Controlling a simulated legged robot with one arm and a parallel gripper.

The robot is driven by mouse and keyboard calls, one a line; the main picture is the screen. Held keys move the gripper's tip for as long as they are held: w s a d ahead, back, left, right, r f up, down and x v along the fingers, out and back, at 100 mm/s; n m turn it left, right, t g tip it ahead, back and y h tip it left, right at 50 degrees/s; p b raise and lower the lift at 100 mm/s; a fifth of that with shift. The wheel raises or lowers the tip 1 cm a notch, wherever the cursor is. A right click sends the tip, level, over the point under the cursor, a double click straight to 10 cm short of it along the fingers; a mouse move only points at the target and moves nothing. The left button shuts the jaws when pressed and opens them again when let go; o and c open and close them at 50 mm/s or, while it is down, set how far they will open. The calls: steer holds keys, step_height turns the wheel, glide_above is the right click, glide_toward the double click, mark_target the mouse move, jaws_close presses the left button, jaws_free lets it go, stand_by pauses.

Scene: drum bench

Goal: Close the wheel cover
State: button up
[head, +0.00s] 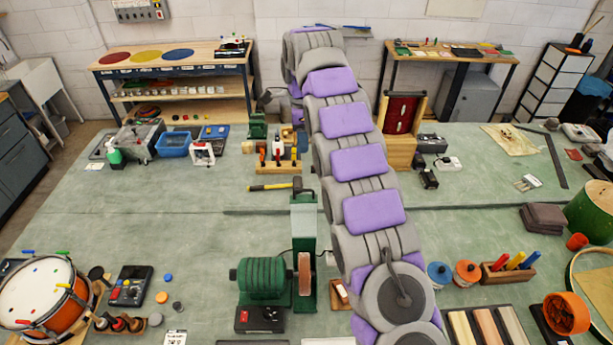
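A green bench grinder (265,279) stands on the bench at the lower middle, with its ribbed motor on the left. Its pinkish wheel (305,272) shows bare at the top and front, to the right of the motor. A green wheel cover (303,222) appears to stand raised behind the wheel, leaving it exposed. My grey and purple arm runs from the bottom edge up past the right side of the grinder and cover. I cannot make out my gripper, so its state and distance to the cover do not show.
A drum (42,300) stands at the lower left. A hammer (274,186) and a tool rack (278,164) lie behind the grinder. Orange-lidded and blue-lidded jars (466,272) stand right of my arm. The green bench top left of the grinder has free room.

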step_height(320, 180, down, 17)
steer(key=b, duration=0.3)
steer(key=shift+f, duration=0.15)
stand_by(0.7)
jaws_close()
stand_by(1.3)
